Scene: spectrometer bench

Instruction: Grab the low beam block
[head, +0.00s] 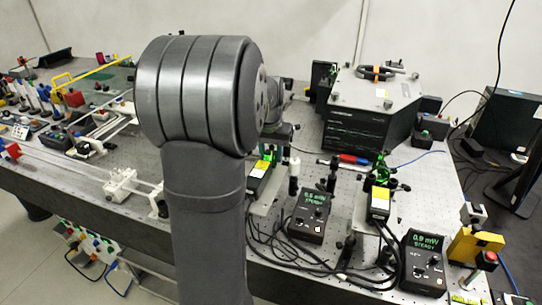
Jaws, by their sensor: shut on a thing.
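My large grey arm fills the middle of the head view and covers much of the bench behind it. My gripper (279,148) shows only in part, low behind the arm's right side and close above the bench. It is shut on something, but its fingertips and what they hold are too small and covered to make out. I cannot pick out the low beam block with certainty. A black device with a yellow label (260,174) stands just below the gripper, and a white-topped post (294,174) stands to its right.
Two power meters with green readouts (309,215) (424,262) stand at the front right, with black cables between. A large black instrument (368,120) stands behind. Green-lit optics (381,168) and a yellow mount (472,245) are on the right. Rails and small mounts crowd the left.

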